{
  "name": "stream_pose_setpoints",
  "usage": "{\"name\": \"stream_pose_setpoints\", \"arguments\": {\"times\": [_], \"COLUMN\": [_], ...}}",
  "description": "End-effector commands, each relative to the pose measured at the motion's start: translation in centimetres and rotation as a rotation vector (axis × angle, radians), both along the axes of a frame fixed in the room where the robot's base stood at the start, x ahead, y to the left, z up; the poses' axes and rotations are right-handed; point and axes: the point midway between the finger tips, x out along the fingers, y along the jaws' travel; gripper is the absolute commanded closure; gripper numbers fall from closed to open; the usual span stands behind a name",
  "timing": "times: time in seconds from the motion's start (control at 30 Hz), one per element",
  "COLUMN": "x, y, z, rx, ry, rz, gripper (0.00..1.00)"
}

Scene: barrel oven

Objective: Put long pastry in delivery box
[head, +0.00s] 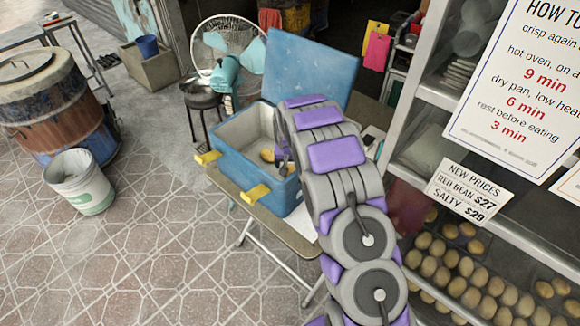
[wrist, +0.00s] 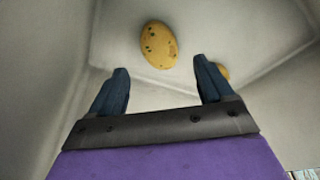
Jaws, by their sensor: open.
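The delivery box (head: 243,180) is blue with a pale inside and stands open on a small folding table, its lid raised at the back. My gripper (wrist: 159,72) is inside the box, open, with nothing between its fingers. A yellow-brown oval pastry with dark specks (wrist: 158,45) lies on the box floor beyond the fingertips, apart from them; a pastry also shows in the head view (head: 267,155). A second yellowish piece (wrist: 223,72) is partly hidden behind the right finger. In the head view my arm hides much of the box's right side and my gripper.
A shelf rack with many round pastries (head: 455,265) and price signs (head: 472,190) stands close on the right. A barrel oven (head: 50,105) and a white bucket (head: 79,181) are at left. A fan (head: 228,68) stands behind the box. Tiled floor at front left is clear.

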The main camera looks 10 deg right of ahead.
Motion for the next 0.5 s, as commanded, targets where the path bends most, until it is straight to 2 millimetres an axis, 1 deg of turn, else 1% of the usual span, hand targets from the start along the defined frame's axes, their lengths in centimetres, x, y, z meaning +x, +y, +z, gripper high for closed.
{"name": "stream_pose_setpoints", "arguments": {"times": [0.03, 0.2, 0.33, 0.5], "x": [-0.2, -1.1, -1.4, -1.5], "y": [0.1, 0.3, 0.4, 0.4], "z": [1.7, 4.3, 5.4, 5.5], "rx": [0.000, 0.001, 0.000, 0.000], "ry": [-0.005, -0.001, -0.001, 0.001], "rz": [0.000, 0.000, 0.001, 0.000], "gripper": [0.20, 0.20, 0.20, 0.20]}}
